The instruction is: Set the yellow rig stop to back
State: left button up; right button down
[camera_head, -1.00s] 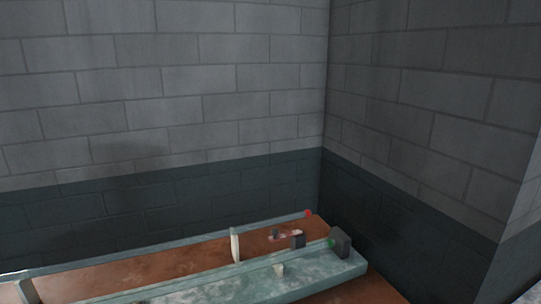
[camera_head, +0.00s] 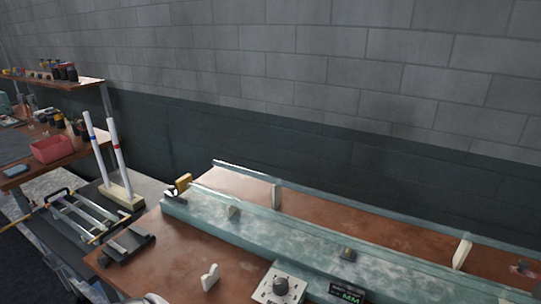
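A small yellow block (camera_head: 183,181), which looks like the yellow stop, sits at the left end of the long pale green rig (camera_head: 215,222). A dark part (camera_head: 172,192) is right beside it. The block is small here, and I cannot tell its exact setting. Neither of my grippers is in view.
A control box with a dial (camera_head: 279,288) and a small display (camera_head: 347,293) stand at the rig's front. A white V-shaped rest (camera_head: 210,277) is on the brown bench. At left are a stand with two upright tubes (camera_head: 123,196), a wire rack (camera_head: 80,218) and a pink bin (camera_head: 52,148).

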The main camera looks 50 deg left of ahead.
aim_at(180, 184)
jog(key=u, duration=2.3)
jog(key=i+j, duration=0.1)
jog(key=j, duration=0.2)
jog(key=i+j+u, duration=0.15)
jog(key=j, duration=0.5)
